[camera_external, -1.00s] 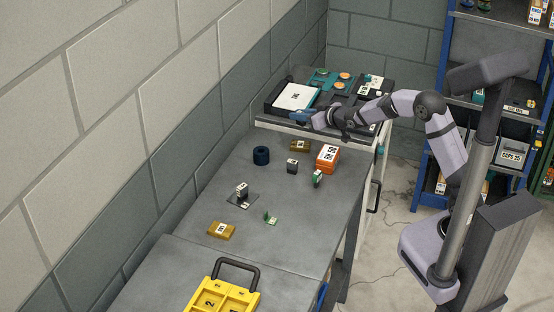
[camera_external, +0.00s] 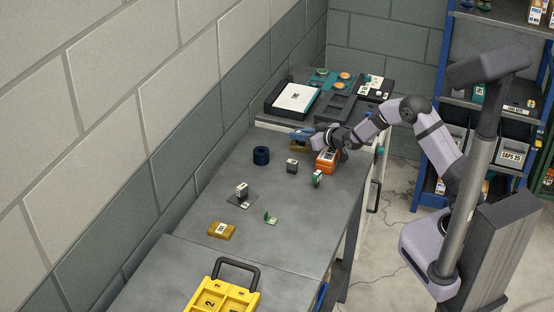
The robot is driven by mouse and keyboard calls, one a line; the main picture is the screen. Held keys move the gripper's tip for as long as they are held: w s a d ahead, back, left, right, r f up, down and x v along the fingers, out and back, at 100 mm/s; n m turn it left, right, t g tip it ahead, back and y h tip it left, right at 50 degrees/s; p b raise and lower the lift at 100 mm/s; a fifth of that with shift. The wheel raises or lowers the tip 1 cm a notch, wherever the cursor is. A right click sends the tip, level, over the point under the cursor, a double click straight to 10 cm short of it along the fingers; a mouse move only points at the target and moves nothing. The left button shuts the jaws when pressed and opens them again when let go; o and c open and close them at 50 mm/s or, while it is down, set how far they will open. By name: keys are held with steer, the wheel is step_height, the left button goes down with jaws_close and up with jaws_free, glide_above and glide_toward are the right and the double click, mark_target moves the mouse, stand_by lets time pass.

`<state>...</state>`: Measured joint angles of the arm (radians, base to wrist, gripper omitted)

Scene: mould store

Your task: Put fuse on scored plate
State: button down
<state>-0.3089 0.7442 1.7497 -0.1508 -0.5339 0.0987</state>
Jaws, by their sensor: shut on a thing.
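My gripper (camera_external: 301,134) is shut, its bluish fingers above the table's far part, over a brass-coloured block (camera_external: 300,147). What it holds is mostly hidden and too small to make out; it may be the fuse. A thin dark plate (camera_external: 233,200) lies on the table nearer the camera and may be the scored plate; no score marks can be made out. A black-and-white block (camera_external: 242,189) stands on that plate. My gripper is well apart from the plate, farther back and to its right.
A dark blue ring (camera_external: 261,156), a small dark block (camera_external: 292,166), an orange box (camera_external: 327,162) and a green-and-white part (camera_external: 317,178) stand nearby. A small green part (camera_external: 270,218), another brass block (camera_external: 221,231) and a yellow case (camera_external: 222,296) are nearer. Black trays (camera_external: 340,106) are at the back.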

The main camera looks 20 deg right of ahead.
steer(key=shift+f, duration=0.1)
steer(key=c, duration=2.1)
jaws_free()
steer(key=o, duration=0.4)
steer(key=shift+r, duration=0.2)
steer(key=b+v, duration=0.2)
steer(key=v, duration=1)
steer(key=shift+s+d+f+b, duration=0.1)
steer(key=shift+b, duration=0.25)
